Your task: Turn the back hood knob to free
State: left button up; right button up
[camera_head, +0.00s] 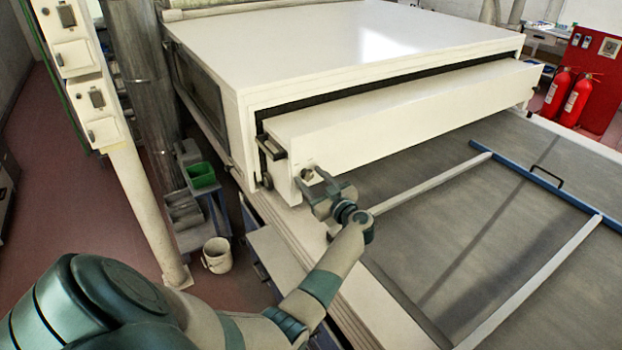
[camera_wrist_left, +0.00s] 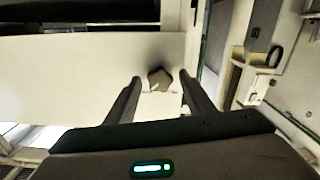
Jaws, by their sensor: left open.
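The white hood (camera_head: 400,120) sits at the mouth of the large white curing tunnel (camera_head: 330,45). A small dark knob (camera_head: 307,173) is on the near left end of the hood's front face. In the left wrist view the knob (camera_wrist_left: 159,79) shows between the two fingertips, with a gap on each side. My left gripper (camera_head: 317,181) is open and empty, close in front of the knob. The gripper partly hides the knob in the head view. Whether a finger touches it, I cannot tell. My right gripper is not in view.
A black handle (camera_head: 270,148) sticks out at the hood's left end. A grey conveyor bed (camera_head: 440,240) with a blue-and-white frame (camera_head: 545,180) lies to the right. A post (camera_head: 125,160) and a white bucket (camera_head: 217,255) stand to the left. Red extinguishers (camera_head: 577,98) stand far right.

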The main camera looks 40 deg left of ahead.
pick_arm(q)
jog(key=c, duration=1)
jog(key=shift+c, duration=0.2)
jog(key=shift+n, duration=0.3)
jog(key=n+b, duration=0.1)
jog(key=n, duration=0.2)
jog(key=shift+f, duration=0.15)
jog(key=n+b, duration=0.2)
jog(key=n, duration=0.2)
jog(key=shift+n, duration=0.3)
jog(key=n+b, duration=0.3)
jog(key=n, duration=0.2)
jog(key=shift+f, duration=0.1)
jog(key=n+b, duration=0.3)
jog(key=n, duration=0.1)
jog(key=shift+n, duration=0.4)
